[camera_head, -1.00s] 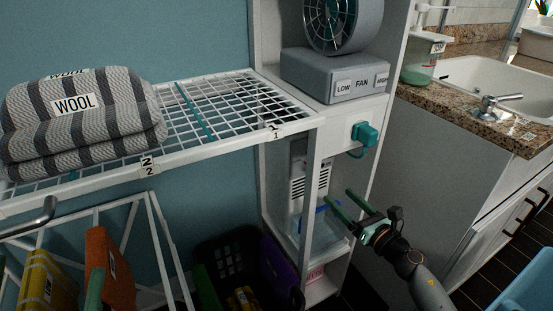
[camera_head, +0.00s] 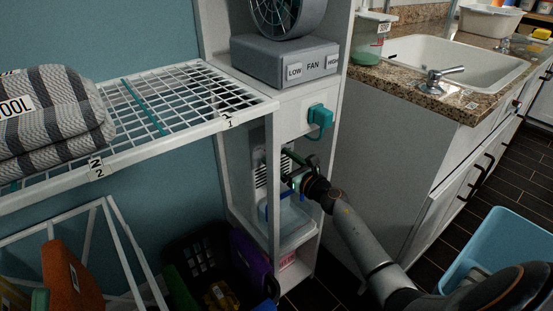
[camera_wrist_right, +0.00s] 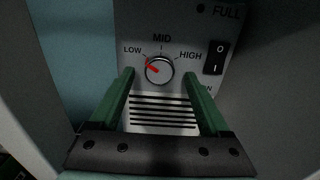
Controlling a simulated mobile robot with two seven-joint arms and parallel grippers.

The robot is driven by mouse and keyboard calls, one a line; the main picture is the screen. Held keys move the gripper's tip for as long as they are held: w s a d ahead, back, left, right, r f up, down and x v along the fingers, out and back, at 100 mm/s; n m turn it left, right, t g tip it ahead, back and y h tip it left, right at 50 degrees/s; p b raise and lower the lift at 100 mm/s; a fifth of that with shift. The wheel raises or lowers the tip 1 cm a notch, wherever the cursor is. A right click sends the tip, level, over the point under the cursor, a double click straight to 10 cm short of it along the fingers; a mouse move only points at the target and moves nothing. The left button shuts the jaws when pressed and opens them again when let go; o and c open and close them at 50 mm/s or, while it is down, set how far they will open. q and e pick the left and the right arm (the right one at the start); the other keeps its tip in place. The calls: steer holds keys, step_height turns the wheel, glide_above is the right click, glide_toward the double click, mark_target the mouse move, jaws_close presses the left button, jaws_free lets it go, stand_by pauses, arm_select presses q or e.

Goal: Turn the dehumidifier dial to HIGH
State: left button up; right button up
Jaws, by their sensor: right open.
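The dehumidifier (camera_head: 262,172) stands in the narrow white shelf unit, partly hidden behind a shelf post and my right gripper. In the right wrist view its front panel shows a round dial (camera_wrist_right: 159,70) with a red pointer aimed up-left, toward LOW. MID is above the dial and HIGH is up to its right. My right gripper (camera_wrist_right: 160,78) is open, its green fingers on either side of and just below the dial, apart from it as far as I can tell. It also shows in the head view (camera_head: 286,165). My left gripper is not in view.
A black power switch (camera_wrist_right: 215,57) sits right of the dial. A white shelf post (camera_head: 273,190) is close left of my gripper. A teal plug (camera_head: 320,117) juts out above. A fan base (camera_head: 285,62) and a wire shelf (camera_head: 170,105) are higher up.

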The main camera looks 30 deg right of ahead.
steer(key=shift+w+a, duration=0.1)
steer(key=shift+w, duration=0.55)
steer(key=shift+c, duration=0.3)
jaws_close()
